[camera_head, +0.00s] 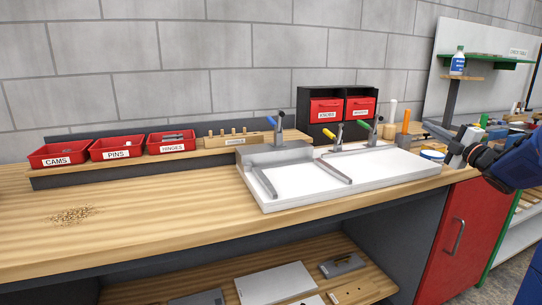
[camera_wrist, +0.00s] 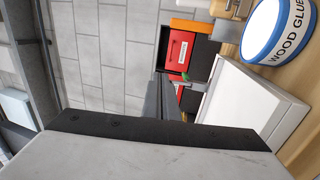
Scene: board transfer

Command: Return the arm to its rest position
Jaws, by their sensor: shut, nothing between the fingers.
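My gripper (camera_head: 458,148) is at the right of the head view, by the right end of the wooden bench. It is shut and empty, held out from my dark blue arm, which enters from the right edge. In the wrist view the dark fingers (camera_wrist: 170,96) point toward the block wall and the white-topped fixture (camera_wrist: 245,105). My gripper appears close to the wood glue tub (camera_head: 432,156) in the head view; whether they are apart in depth I cannot tell. The tub also shows at the top right of the wrist view (camera_wrist: 278,28).
The white fixture (camera_head: 330,178) with toggle clamps stands on the bench. Red bins (camera_head: 110,149) and red drawers (camera_head: 326,110) line the back. A red cabinet door (camera_head: 447,240) is below the bench's right end. The bench's left front (camera_head: 130,225) is mostly clear.

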